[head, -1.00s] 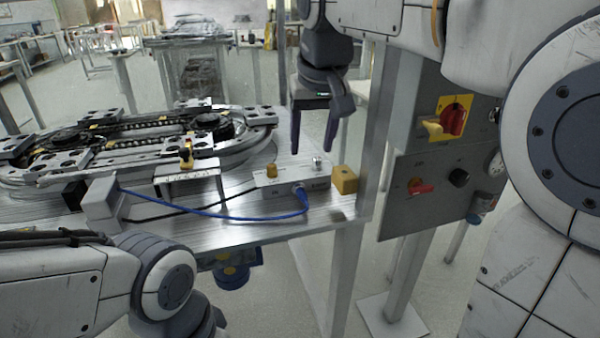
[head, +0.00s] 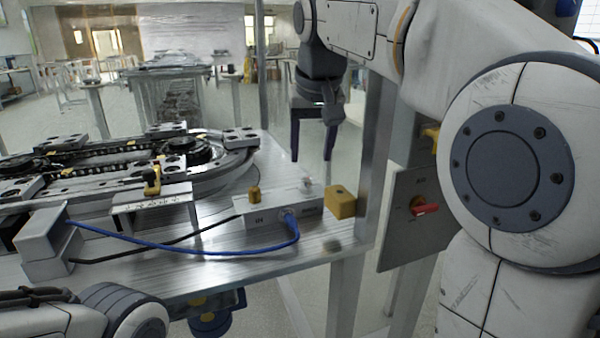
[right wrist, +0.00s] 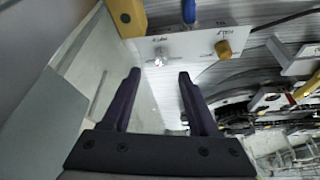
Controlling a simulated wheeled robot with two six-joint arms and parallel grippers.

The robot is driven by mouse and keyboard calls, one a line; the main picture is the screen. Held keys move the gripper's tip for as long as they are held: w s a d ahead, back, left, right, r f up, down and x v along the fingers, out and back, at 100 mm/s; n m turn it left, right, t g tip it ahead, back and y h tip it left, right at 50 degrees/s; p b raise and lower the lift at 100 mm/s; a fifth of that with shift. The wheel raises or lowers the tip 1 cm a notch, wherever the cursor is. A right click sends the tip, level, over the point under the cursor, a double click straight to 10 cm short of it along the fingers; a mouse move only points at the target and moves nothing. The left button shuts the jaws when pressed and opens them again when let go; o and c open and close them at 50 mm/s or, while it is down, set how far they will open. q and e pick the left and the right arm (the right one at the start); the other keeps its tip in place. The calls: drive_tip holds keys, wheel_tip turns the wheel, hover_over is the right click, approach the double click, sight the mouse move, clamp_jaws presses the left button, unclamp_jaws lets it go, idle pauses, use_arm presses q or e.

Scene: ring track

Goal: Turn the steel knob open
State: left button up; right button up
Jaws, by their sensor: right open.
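The steel knob (head: 307,183) is a small shiny knob on top of a grey control box (head: 268,213) at the table's right end. It also shows in the right wrist view (right wrist: 160,59), just beyond the fingertips and roughly between their lines. My right gripper (head: 311,159) points down above the box, open and empty, with its fingers apart from the knob. It also shows in the right wrist view (right wrist: 160,75). The knob's turned position is too small to read. My left arm shows at lower left, but its gripper is out of view.
A brass knob (head: 254,194) stands on the same box, left of the steel one. A yellow block (head: 341,202) sits right beside the box. A blue cable (head: 200,251) plugs into its front.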

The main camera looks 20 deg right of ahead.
sight(307, 179)
drive_tip(key=b+x, duration=0.1)
drive_tip(key=x, duration=0.1)
drive_tip(key=b+x, duration=0.1)
drive_tip(key=x, duration=0.2)
drive_tip(key=b+x, duration=0.1)
drive_tip(key=x, duration=0.1)
drive_tip(key=shift+w+f+b, duration=0.25)
drive_tip(key=shift+w+b, duration=0.05)
drive_tip(key=shift+w, duration=0.25)
use_arm(q)
drive_tip(key=f, duration=0.3)
drive_tip(key=shift+w+d+f, duration=0.15)
drive_tip(key=shift+w+f, duration=0.15)
drive_tip(key=shift+w, duration=0.1)
use_arm(e)
drive_tip(key=shift+c, duration=0.3)
clamp_jaws()
